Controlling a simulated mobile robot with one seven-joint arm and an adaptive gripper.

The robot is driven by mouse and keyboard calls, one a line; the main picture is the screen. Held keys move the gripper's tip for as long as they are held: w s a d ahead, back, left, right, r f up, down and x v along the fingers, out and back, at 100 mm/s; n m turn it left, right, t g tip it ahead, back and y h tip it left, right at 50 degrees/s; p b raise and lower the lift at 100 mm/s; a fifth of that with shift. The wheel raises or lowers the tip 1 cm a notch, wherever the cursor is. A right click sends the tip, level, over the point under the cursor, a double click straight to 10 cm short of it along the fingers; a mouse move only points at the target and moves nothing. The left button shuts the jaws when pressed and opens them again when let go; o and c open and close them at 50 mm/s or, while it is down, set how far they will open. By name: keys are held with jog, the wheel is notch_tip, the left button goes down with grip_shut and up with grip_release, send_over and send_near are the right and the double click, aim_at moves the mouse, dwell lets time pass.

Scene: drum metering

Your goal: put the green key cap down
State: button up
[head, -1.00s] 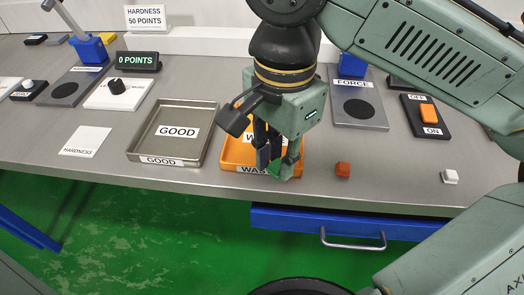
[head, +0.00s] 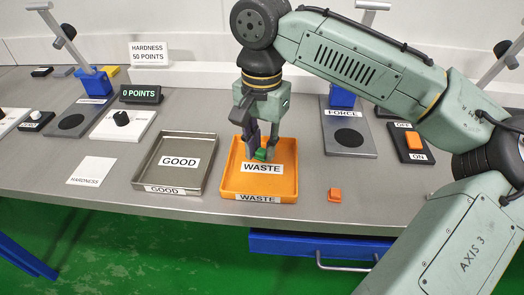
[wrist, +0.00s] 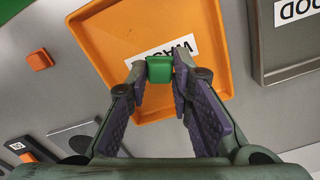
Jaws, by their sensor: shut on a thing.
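The green key cap (head: 260,155) is a small cube-like piece held between my fingertips; it also shows in the wrist view (wrist: 159,70). My gripper (head: 255,150) is shut on it, with one finger on each side, and the gripper also shows in the wrist view (wrist: 160,82). The cap is over the orange WASTE tray (head: 284,186), near the far part of its WASTE label. The tray also fills the upper middle of the wrist view (wrist: 110,45). I cannot tell whether the cap touches the tray floor.
The grey GOOD tray (head: 167,182) stands just left of the orange tray. An orange cap (head: 335,194) lies on the bench to the right, with bare bench around it. The FORCE stand (head: 349,137) and an OFF/ON switch (head: 414,143) are further right.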

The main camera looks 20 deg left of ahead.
aim_at(262, 150)
jog(key=shift+w+a, duration=0.1)
jog(key=shift+w, duration=0.1)
jog(key=shift+f+p, duration=0.35)
jog(key=shift+f, duration=1.45)
jog(key=shift+f, duration=0.2)
jog(key=o, duration=0.8)
notch_tip(262, 150, up, 12)
jog(key=shift+r+b, duration=0.25)
jog(key=shift+b, duration=0.45)
